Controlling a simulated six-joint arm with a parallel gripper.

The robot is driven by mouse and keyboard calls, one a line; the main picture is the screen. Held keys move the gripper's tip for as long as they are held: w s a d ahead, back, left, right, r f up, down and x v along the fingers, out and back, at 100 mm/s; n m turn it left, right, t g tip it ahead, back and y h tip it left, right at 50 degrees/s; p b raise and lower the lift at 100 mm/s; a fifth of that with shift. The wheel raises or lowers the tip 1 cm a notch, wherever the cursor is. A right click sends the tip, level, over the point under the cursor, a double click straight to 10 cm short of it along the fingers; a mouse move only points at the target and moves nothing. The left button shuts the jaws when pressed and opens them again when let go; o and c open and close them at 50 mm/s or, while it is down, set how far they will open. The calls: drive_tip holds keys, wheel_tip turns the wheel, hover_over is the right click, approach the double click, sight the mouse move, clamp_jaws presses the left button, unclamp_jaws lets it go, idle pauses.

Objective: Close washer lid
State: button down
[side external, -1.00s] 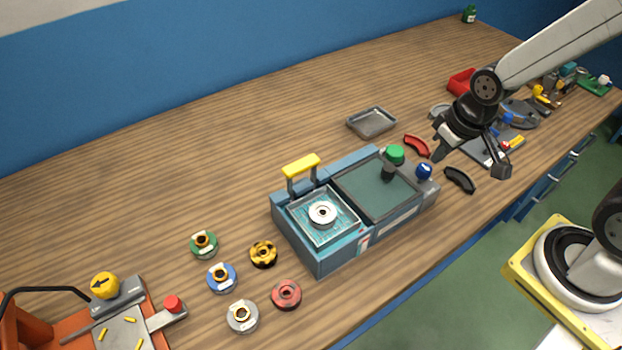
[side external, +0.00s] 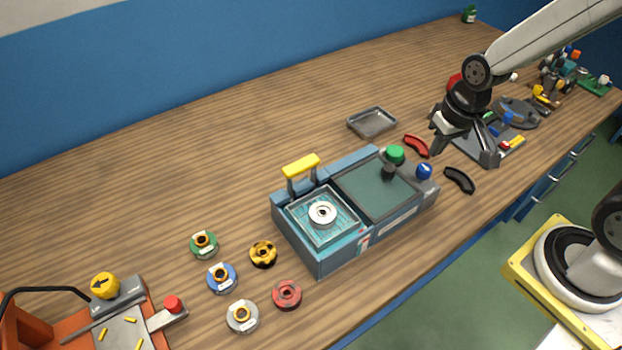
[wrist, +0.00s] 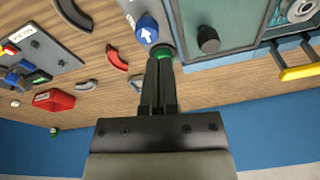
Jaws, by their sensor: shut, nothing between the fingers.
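The teal washer (side external: 322,258) stands on the wooden bench, its left tub uncovered. A basket (side external: 341,226) with a raised yellow handle (side external: 301,165) sits in the tub and holds a pale ring-shaped part (side external: 322,213). The flat dark teal lid (side external: 375,192) lies over the washer's right half and bears a black knob (side external: 388,171). The lid's knob also shows in the wrist view (wrist: 208,40).
A blue arrow knob (side external: 424,171) is on the washer's right end. Red (side external: 416,146) and black (side external: 459,180) curved pieces lie close by. A grey tray (side external: 371,122) is behind. Several coloured spools, including a blue one (side external: 222,277), lie left of the washer.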

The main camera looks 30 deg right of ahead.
sight(378, 180)
drive_tip(key=w+d+r+m+g+y, duration=0.3)
drive_tip(key=w+m, duration=0.5)
drive_tip(key=m, duration=0.4)
drive_tip(key=shift+w+d+m+y, duration=0.15)
drive_tip(key=shift+d+m+y, duration=0.3)
drive_tip(key=shift+d, duration=0.5)
drive_tip(key=shift+f, duration=0.2)
drive_tip(key=x, duration=0.9)
drive_tip(key=shift+a+f, duration=0.2)
drive_tip(key=shift+s+a+f, duration=0.1)
drive_tip(key=shift+s+a, duration=0.1)
drive_tip(key=shift+a, duration=0.3)
drive_tip(key=shift+s+a, duration=0.2)
drive_tip(key=shift+a, duration=0.35)
drive_tip(key=shift+s+a, duration=0.2)
drive_tip(key=shift+a, duration=0.7)
drive_tip(key=shift+a, duration=0.1)
